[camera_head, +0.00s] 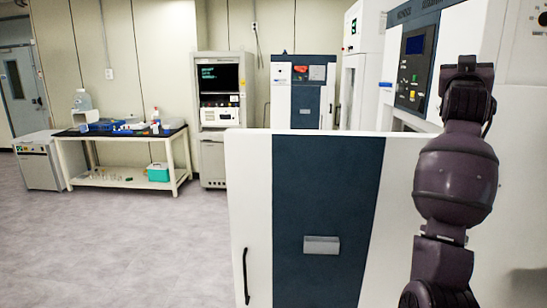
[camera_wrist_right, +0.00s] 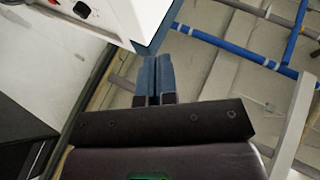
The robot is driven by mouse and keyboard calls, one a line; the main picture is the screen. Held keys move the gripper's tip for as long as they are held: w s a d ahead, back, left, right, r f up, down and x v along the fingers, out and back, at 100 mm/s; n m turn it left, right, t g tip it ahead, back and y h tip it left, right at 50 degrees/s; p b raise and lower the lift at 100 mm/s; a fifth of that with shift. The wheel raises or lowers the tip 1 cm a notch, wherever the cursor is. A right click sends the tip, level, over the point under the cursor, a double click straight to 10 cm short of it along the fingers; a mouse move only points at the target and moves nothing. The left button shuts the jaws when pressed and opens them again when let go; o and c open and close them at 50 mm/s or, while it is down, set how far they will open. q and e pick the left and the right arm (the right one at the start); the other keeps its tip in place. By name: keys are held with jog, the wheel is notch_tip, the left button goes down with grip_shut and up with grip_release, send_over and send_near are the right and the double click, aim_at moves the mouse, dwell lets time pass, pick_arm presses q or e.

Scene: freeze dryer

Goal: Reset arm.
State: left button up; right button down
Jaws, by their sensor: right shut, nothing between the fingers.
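My right arm (camera_head: 455,185) rises along the right side of the head view, in front of the freeze dryer (camera_head: 413,60) with its dark blue panel and screen. The right gripper's fingers are not clear there. In the right wrist view, my right gripper (camera_wrist_right: 155,78) shows two blue fingers side by side, shut with nothing between them. They point toward a white casing (camera_wrist_right: 125,12) and the ceiling; I cannot tell how far the casing is. My left gripper is in neither view.
A white and dark blue door (camera_head: 328,190) with a black handle (camera_head: 245,275) stands close in front. A bench (camera_head: 128,179) with lab items is at the back left, beside a small cabinet (camera_head: 40,165). Open grey floor (camera_head: 130,245) lies left. Blue pipes (camera_wrist_right: 225,48) run overhead.

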jog(key=s+a+f+n+y, duration=0.2)
jog(key=a+f+y, duration=0.25)
jog(key=f, duration=0.85)
jog(key=s+a+f+n+y, duration=0.25)
jog(key=a+f+y, duration=0.2)
jog(key=f, duration=0.85)
jog(key=s+a+f+n+y, duration=0.2)
jog(key=a+f+n+y, duration=0.3)
jog(key=f, duration=0.8)
jog(key=s+a+f+m+g+b, duration=0.1)
jog(key=s+f+g, duration=0.6)
jog(key=s+f, duration=2.2)
notch_tip(320, 180, down, 2)
jog(key=shift+s+a+f+m+g+h, duration=0.1)
jog(key=shift+s+a+m+g+h, duration=0.2)
jog(key=shift+a+m, duration=0.65)
jog(key=shift+w, duration=0.1)
